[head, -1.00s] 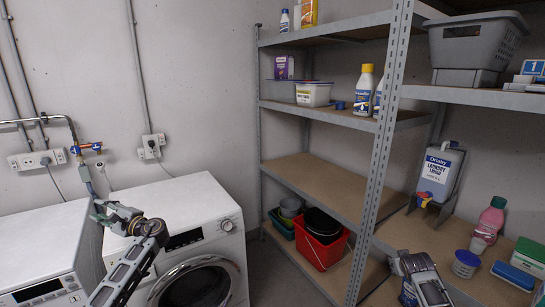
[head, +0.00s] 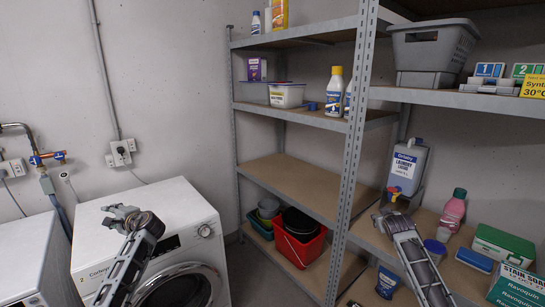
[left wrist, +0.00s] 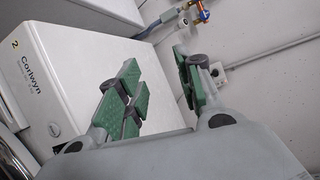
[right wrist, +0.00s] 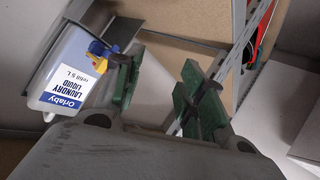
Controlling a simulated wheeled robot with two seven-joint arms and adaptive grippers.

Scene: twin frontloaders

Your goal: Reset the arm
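My left gripper (head: 120,214) is above the top of the white front-loading washer (head: 170,205) marked 2. In the left wrist view my left gripper (left wrist: 160,92) has its green-padded fingers apart with nothing between them. My right gripper (head: 388,214) is at the right-hand shelf, in front of the Orlaby laundry liquid container (head: 406,165). In the right wrist view my right gripper (right wrist: 160,88) has its fingers apart and empty. The container (right wrist: 62,75) with its blue and yellow tap stands beside one fingertip; I cannot tell whether they touch.
A metal shelf upright (head: 350,160) stands between the arms. A red bucket (head: 300,247) is on the low shelf. The middle left shelf (head: 300,180) is bare.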

